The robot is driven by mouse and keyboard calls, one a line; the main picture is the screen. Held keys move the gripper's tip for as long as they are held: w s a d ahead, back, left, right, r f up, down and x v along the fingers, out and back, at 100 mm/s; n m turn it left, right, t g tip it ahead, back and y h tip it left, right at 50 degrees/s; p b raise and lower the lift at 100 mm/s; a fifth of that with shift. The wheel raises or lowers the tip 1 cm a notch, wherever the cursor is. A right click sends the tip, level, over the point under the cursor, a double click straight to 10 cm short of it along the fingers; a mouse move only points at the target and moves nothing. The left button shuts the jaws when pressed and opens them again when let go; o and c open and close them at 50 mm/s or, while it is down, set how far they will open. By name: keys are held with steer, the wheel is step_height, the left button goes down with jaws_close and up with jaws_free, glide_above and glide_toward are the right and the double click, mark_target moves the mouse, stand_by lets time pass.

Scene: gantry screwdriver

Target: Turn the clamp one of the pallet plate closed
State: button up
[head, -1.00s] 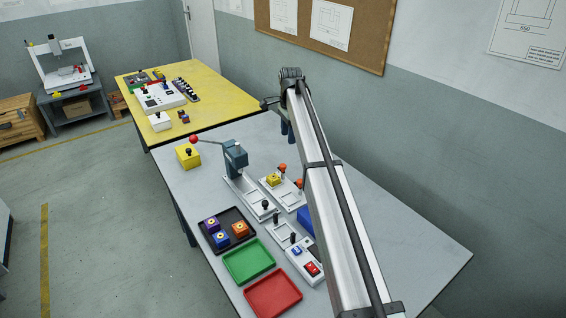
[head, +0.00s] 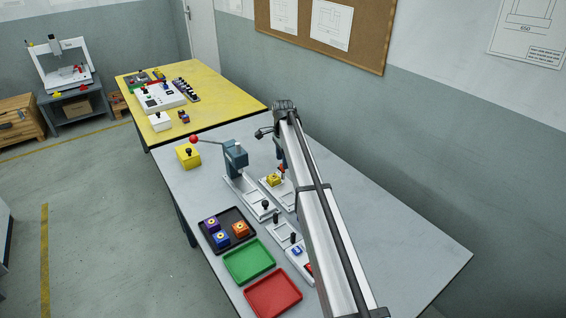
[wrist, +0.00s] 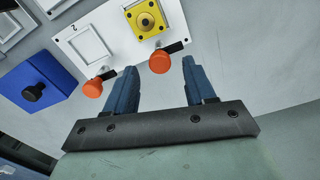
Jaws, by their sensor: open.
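The white pallet plate (wrist: 75,38) lies at the top of the wrist view, with a "2" by its empty nest. A yellow block (wrist: 147,18) sits in the other nest; it also shows in the head view (head: 273,180). Beside that nest is an orange-knobbed clamp (wrist: 160,62), apparently clamp one, its dark arm pointing away from the block. A second orange-knobbed clamp (wrist: 93,88) stands by the empty nest. My gripper (wrist: 159,76) is open and empty. The first clamp's knob appears between its fingertips in the picture; contact cannot be told. In the head view my arm partly hides the plate.
A blue block with a black knob (wrist: 35,90) stands near the plate. A lever press (head: 237,158) with a red-knobbed handle stands left of the plate. A black tray (head: 240,245) of coloured blocks, a green tray (head: 249,261) and a red tray (head: 273,296) lie nearer.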

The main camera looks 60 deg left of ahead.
steer(key=shift+f, duration=0.95)
steer(key=shift+c, duration=0.2)
jaws_close()
